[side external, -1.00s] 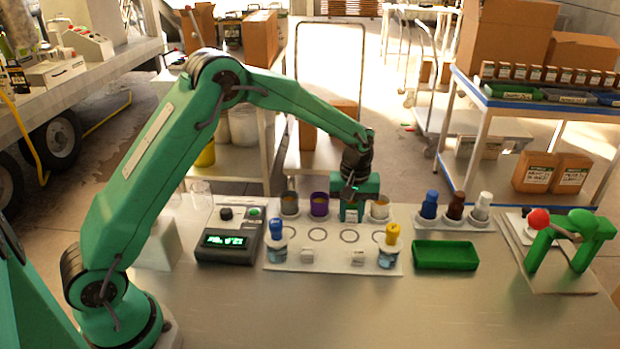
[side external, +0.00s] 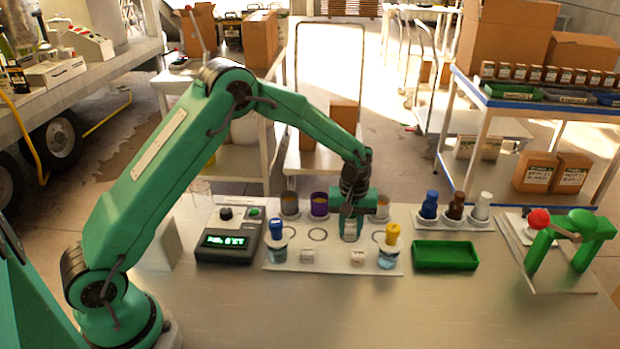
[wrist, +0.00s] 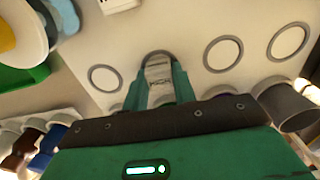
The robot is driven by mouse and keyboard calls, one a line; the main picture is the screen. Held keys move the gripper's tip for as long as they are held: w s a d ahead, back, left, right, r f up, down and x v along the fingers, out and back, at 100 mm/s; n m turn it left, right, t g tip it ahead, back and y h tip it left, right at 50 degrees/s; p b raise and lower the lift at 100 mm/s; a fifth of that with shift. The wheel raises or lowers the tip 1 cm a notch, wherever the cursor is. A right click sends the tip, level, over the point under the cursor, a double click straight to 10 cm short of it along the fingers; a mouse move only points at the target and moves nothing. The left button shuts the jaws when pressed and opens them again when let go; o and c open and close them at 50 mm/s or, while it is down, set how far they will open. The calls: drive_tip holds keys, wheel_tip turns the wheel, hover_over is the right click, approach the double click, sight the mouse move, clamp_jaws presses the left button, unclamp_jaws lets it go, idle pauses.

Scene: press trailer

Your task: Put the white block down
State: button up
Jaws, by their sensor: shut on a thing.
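My gripper (side external: 350,232) is shut on a white block (side external: 350,227) above the pale board (side external: 330,267). In the wrist view the block (wrist: 158,75) sits between the two green fingers. One printed ring (wrist: 146,54) shows partly around the block's far end, so the block is at or over that ring. I cannot tell whether it touches the board. Other rings are bare, such as one left of the gripper (side external: 317,234).
Behind my gripper stand several cups, including a purple one (side external: 319,203). A green tray (side external: 445,255) is to the right, a display box (side external: 229,240) to the left. The front table is clear.

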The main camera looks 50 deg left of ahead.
sight(350, 227)
drive_tip(key=o, duration=0.9)
drive_tip(key=shift+o, duration=0.2)
drive_tip(key=shift+r, duration=0.1)
wheel_tip(350, 227, up, 12)
idle(0.5)
